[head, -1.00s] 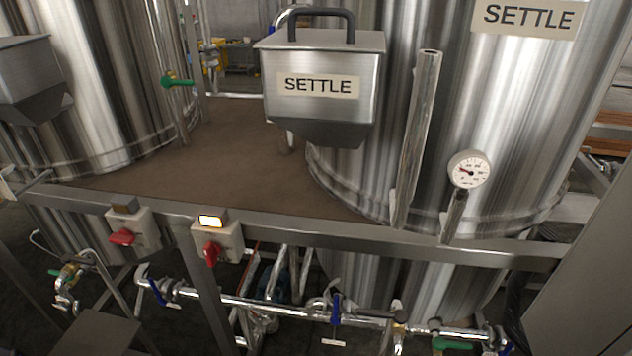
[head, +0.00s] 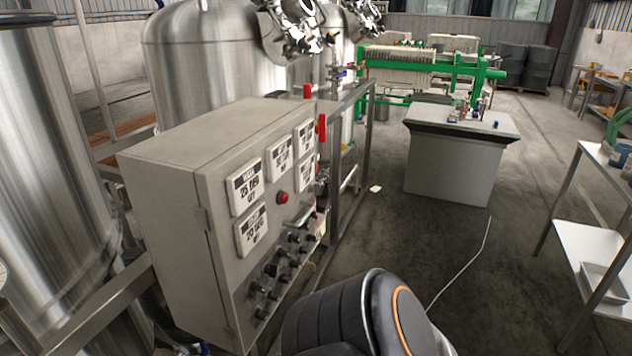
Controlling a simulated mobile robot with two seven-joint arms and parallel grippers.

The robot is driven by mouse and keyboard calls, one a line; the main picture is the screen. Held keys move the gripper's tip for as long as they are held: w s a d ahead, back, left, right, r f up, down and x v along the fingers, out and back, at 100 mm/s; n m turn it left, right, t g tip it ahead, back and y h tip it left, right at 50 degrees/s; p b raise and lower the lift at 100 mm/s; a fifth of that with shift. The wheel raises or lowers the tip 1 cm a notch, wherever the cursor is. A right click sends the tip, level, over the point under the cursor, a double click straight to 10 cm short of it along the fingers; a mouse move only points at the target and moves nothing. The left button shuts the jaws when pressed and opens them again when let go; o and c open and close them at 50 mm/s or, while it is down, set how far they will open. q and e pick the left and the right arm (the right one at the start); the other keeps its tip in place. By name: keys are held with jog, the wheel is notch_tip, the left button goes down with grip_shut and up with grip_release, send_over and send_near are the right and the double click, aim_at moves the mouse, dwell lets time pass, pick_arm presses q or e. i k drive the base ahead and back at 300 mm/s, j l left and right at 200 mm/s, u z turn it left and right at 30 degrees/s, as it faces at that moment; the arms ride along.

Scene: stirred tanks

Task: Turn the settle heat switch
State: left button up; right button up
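A grey control cabinet (head: 165,185) stands left of centre in the head view. Its front carries several white displays (head: 247,187), a red button (head: 283,197) and, lower down, several small black knobs (head: 270,270). The labels by the knobs are too small to read, so I cannot tell whether one is the settle heat switch. Neither of my grippers is in view.
A steel tank (head: 45,170) stands at the left edge, and another (head: 205,60) behind the cabinet. A metal frame with pipes adjoins the cabinet's far side. A grey bench (head: 455,170) and a steel table (head: 590,245) stand to the right. The floor between is mostly clear.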

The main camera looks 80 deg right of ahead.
aim_at(273, 295)
jog(key=z, duration=2.3)
